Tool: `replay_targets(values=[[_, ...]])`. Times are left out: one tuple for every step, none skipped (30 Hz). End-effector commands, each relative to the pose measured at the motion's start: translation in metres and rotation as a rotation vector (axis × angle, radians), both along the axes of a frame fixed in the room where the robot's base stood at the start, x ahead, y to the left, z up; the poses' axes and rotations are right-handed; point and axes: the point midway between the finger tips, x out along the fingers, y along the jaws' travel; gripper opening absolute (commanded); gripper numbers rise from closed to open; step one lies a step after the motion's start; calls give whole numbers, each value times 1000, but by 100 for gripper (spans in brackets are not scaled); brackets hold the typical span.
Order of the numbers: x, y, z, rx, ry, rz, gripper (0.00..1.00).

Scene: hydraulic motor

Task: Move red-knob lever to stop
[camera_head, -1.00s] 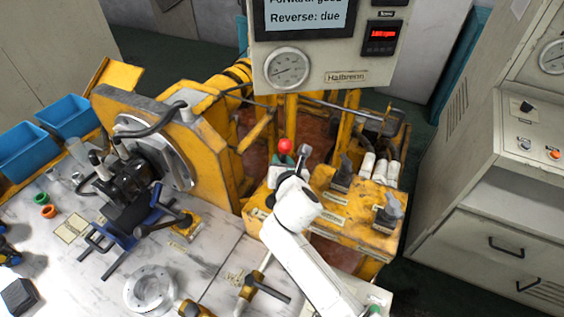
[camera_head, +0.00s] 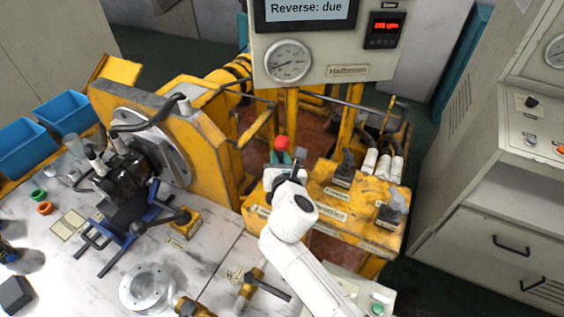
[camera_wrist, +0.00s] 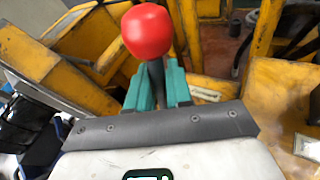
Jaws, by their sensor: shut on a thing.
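The red-knob lever (camera_head: 281,143) stands at the left end of the yellow control box (camera_head: 345,208). In the wrist view its round red knob (camera_wrist: 147,30) sits just above my gripper (camera_wrist: 158,85). My gripper's two green fingers are shut on the dark lever shaft (camera_wrist: 155,75) below the knob. In the head view my gripper (camera_head: 283,158) shows only as a bit of green behind my white wrist, which hides the lever's base and its label.
Two other dark-based levers stand on the same box, one in the middle (camera_head: 344,172) and one at the right (camera_head: 391,209). A panel with a gauge (camera_head: 288,60) hangs behind. A black motor (camera_head: 127,170) sits at the left, against a yellow mounting plate.

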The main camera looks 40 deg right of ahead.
Motion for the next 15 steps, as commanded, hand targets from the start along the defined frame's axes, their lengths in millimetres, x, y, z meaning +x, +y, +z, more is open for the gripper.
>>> replay_targets(values=[[-1, 5, -7, -34, -14, 3, 0], [-2, 7, -6, -53, -23, 3, 0], [-4, 10, -5, -78, -33, 3, 0], [-5, 12, -5, -98, -41, 2, 0], [-5, 15, -4, -115, -49, 3, 0], [-7, 18, -4, -138, -58, 4, 0], [-7, 20, -4, -156, -64, 3, 0], [-8, 21, -3, -172, -72, 2, 0], [-9, 24, -2, -191, -80, 2, 0], [-10, 25, -1, -206, -87, 2, 0], [-10, 27, 0, -218, -92, 2, 0], [-11, 28, 0, -233, -98, 2, 0], [-12, 30, 1, -243, -102, 1, 0], [-12, 30, 2, -251, -105, 1, 0], [-13, 31, 3, -258, -108, 1, 0]])
